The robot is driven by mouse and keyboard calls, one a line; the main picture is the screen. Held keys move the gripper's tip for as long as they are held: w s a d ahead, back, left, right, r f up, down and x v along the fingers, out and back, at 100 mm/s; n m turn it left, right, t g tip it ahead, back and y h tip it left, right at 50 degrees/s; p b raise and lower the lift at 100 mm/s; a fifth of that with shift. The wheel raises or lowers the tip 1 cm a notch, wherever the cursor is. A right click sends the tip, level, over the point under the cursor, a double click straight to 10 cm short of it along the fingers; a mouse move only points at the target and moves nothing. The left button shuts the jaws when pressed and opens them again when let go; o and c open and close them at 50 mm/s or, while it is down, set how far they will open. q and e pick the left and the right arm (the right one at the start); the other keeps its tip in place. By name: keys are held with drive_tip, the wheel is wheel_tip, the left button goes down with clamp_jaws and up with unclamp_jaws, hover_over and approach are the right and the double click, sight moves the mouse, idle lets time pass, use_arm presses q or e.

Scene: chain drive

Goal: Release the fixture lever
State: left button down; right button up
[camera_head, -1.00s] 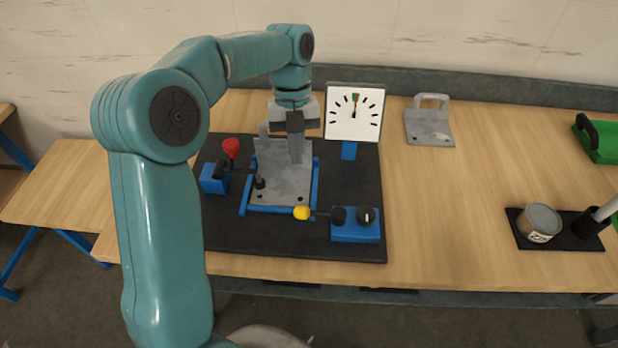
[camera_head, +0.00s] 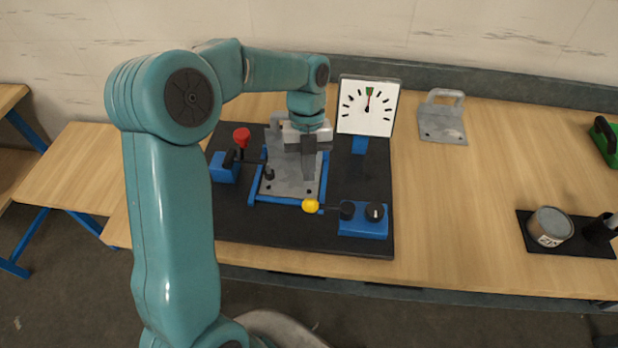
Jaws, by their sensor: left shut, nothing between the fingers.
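The fixture is a blue frame (camera_head: 254,180) on a black base board, with a grey metal plate (camera_head: 285,188) lying in it. A lever with a yellow knob (camera_head: 311,205) reaches left from a blue block (camera_head: 362,222) to the frame's near edge. A lever with a red knob (camera_head: 241,136) stands up at a blue block (camera_head: 224,168) on the left. My right gripper is not in view.
A white dial (camera_head: 368,106) stands behind the fixture, its needle near the green mark. A grey plate with a handle (camera_head: 442,120) lies to the right. A can (camera_head: 549,227) stands on a black tray at far right. The table (camera_head: 450,210) between is clear.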

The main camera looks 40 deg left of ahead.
sight(329, 208)
use_arm(q)
drive_tip(key=shift+x, duration=1.15)
drive_tip(key=shift+s+d+f, duration=0.15)
drive_tip(key=shift+s+f, duration=0.15)
drive_tip(key=shift+f, duration=0.1)
drive_tip(key=shift+w+f, duration=0.15)
drive_tip(key=shift+s+n, duration=0.3)
drive_tip(key=shift+s, duration=0.05)
